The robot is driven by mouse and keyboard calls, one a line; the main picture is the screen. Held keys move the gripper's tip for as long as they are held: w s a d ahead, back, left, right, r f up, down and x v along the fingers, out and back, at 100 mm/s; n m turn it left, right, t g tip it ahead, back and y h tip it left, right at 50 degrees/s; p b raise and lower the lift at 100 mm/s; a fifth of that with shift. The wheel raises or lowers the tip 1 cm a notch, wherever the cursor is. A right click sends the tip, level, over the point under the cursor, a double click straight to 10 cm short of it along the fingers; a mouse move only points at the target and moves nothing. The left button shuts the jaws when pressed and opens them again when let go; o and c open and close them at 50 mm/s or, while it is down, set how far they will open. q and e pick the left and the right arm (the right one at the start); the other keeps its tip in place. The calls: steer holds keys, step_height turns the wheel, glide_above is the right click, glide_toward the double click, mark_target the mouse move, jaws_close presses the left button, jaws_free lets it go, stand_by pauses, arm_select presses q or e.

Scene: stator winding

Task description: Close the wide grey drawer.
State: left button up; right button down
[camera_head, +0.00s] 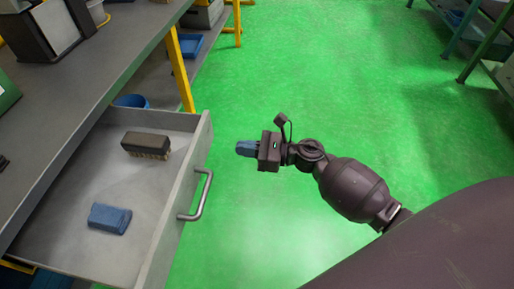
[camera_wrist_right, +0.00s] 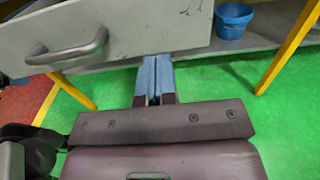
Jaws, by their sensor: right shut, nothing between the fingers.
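The wide grey drawer (camera_head: 185,190) stands pulled out from under the grey workbench at the left in the head view. A dark brush (camera_head: 146,144) and a blue block-like item (camera_head: 109,218) lie in it. Its metal bar handle (camera_head: 199,196) is on the front panel. My right gripper (camera_head: 240,148) is shut and empty, to the right of the drawer front and beyond the handle. In the right wrist view the shut blue fingers (camera_wrist_right: 154,78) point toward the drawer front (camera_wrist_right: 150,28), with the handle (camera_wrist_right: 68,50) at left. I cannot tell whether they touch it. My left gripper is not in view.
The grey workbench (camera_head: 105,70) has yellow legs (camera_head: 180,70). A blue bucket (camera_wrist_right: 232,20) stands on the lower shelf. The green floor (camera_head: 330,80) right of the drawer is clear. A green-framed rack (camera_head: 470,35) stands at the far right.

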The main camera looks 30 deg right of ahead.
mark_target(205, 144)
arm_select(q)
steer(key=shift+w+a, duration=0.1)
arm_select(e)
steer(key=x, duration=0.8)
steer(key=shift+a, duration=0.1)
steer(key=shift+w, duration=0.1)
